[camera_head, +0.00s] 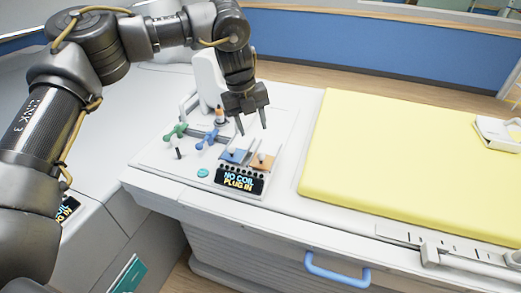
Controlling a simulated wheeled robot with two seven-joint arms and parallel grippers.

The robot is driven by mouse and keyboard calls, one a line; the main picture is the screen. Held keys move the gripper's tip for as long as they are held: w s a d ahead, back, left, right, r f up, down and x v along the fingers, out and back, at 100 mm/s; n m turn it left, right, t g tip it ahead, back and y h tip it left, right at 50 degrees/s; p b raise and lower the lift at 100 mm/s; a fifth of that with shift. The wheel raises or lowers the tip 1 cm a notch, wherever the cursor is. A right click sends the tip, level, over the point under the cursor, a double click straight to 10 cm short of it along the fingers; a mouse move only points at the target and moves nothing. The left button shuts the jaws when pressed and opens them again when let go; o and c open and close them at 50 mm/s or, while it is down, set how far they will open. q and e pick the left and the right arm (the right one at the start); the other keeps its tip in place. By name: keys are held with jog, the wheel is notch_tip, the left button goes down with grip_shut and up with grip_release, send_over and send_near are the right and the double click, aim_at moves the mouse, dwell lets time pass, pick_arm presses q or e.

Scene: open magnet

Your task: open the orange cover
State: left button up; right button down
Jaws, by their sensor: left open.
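The orange cover (263,161) is a small flat piece on the panel of the white table end, just right of a blue cover (233,156). It looks closed, lying flat over the panel. My left gripper (253,130) points down with its fingers apart and empty. It hangs above and slightly behind the two covers, with a gap between its fingertips and the orange one. My right gripper is not in view.
A dark display (240,180) reading "NO COIL PLUG IN" sits in front of the covers. Green (176,131) and blue (207,138) knobs stand to their left. A yellow mattress (400,150) lies to the right. A blue handle (337,270) is on the table's front side.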

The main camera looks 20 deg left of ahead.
aim_at(260, 153)
pick_arm(q)
jog(key=p+x, duration=0.2)
jog(key=x, duration=0.8)
jog(key=shift+d+f+p, duration=0.1)
jog(key=shift+f+p, duration=0.2)
jog(key=shift+f, duration=0.1)
grip_shut()
